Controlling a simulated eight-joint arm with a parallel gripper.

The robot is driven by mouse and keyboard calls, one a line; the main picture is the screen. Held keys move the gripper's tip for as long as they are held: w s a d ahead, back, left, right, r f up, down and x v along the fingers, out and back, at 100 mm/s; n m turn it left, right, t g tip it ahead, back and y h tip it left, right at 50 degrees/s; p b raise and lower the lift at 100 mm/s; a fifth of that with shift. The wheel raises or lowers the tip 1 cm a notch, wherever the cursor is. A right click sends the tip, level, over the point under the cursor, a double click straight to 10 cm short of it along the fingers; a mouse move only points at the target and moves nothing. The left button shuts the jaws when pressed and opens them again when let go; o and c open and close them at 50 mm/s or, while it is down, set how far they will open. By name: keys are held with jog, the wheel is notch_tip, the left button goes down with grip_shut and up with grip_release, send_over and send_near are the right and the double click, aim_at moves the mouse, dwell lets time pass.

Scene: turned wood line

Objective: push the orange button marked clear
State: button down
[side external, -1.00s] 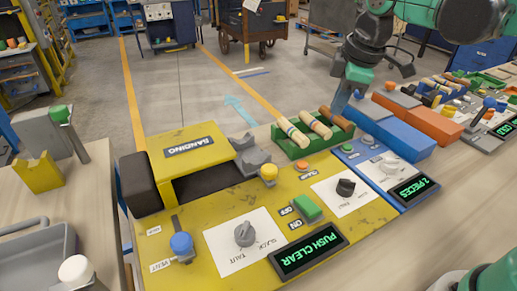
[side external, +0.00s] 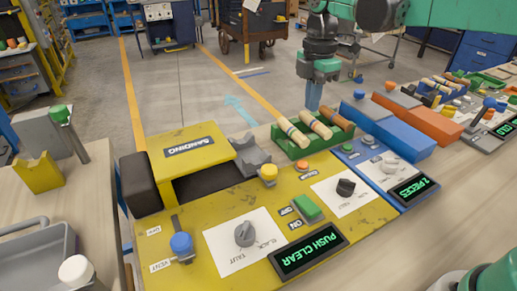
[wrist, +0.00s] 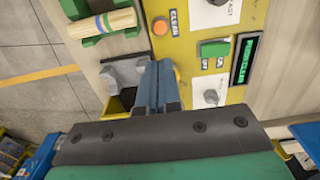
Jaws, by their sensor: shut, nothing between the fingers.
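The orange button (side external: 302,166) sits on the yellow sanding panel (side external: 215,215), near its far edge, with a small label beside it. In the wrist view the orange button (wrist: 160,26) shows next to a label reading CLEAR. My gripper (side external: 313,108) is shut and empty, pointing down above and behind the green rack, apart from the button. In the wrist view my gripper (wrist: 158,64) has its blue fingers together, with the button beyond their tips. The display (side external: 308,250) reads PUSH CLEAR.
The green rack (side external: 292,151) with turned wood pieces stands just behind the button. A yellow knob (side external: 268,173), a green switch (side external: 307,208) and a black dial (side external: 345,187) are nearby.

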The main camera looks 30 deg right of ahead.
aim_at(303, 163)
notch_tip(303, 163, down, 14)
jog(key=shift+r, duration=0.15)
dwell(0.5)
jog(key=shift+f, duration=0.85)
notch_tip(303, 163, up, 14)
jog(key=shift+r, duration=0.15)
dwell(0.5)
